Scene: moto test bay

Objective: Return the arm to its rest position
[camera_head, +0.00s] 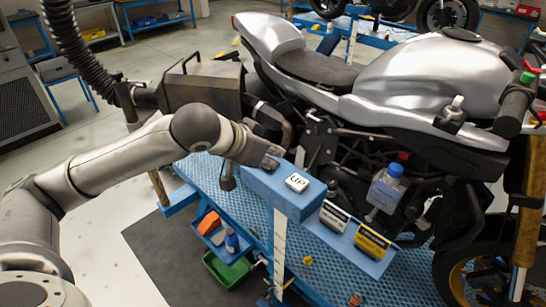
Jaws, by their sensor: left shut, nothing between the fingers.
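My left arm (110,168) reaches in from the left over the front of the lift. My left gripper (268,163) is at its end, shut and empty, above the left end of a blue control box (282,196). A white button marked "UP" (297,183) sits on top of the box, just right of the gripper. Whether the fingers touch the box is unclear. My right gripper is not in view.
A silver motorcycle (400,90) stands on the blue lift platform (350,274). A green bin (227,270) is below. Grey floor at left is partly clear.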

